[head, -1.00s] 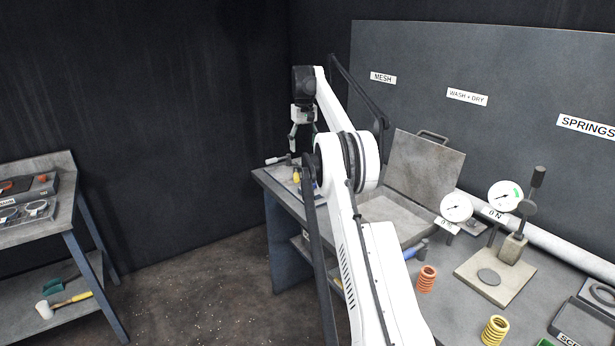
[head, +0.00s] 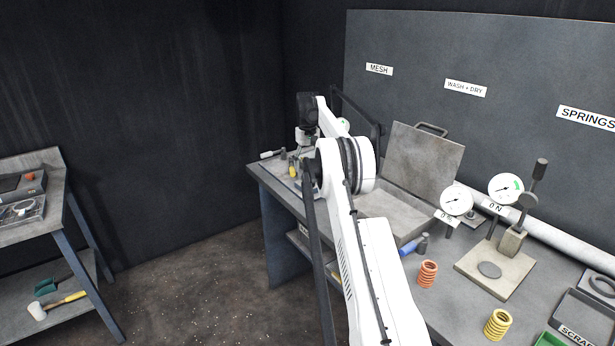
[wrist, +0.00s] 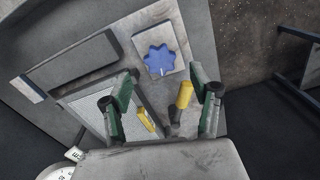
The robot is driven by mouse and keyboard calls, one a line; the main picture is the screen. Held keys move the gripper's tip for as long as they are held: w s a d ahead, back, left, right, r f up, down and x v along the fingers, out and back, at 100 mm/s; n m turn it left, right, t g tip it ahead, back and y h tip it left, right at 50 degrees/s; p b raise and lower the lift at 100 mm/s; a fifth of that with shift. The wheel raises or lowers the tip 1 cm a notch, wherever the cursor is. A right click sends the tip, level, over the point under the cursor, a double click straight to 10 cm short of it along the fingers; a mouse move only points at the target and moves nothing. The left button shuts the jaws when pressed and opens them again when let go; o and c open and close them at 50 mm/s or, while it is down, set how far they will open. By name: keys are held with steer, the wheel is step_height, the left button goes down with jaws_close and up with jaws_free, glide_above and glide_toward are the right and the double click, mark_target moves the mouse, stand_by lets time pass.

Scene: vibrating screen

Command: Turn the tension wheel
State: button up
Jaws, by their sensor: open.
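In the wrist view a blue lobed wheel (wrist: 160,60) with a small white mark sits on a pale square plate. I take it to be the tension wheel. My gripper (wrist: 162,75) is open and empty, its dark green fingers spread wide. The wheel lies beyond the fingertips, roughly centred between them, and apart from them. In the head view my gripper (head: 304,146) hangs over the far left end of the bench. Its fingertips and the wheel are hard to make out there behind my arm.
In the wrist view a yellow-handled item (wrist: 185,95) and another yellow piece (wrist: 146,118) lie near the fingers, beside a mesh panel (wrist: 92,105) and a dark bar (wrist: 75,62). In the head view an open metal case (head: 425,165) and gauges (head: 456,200) stand to the right.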

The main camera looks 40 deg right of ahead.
mark_target(308, 176)
steer(key=shift+f, duration=2.6)
steer(key=shift+c, duration=0.2)
steer(key=c, duration=1)
steer(key=shift+c, duration=0.2)
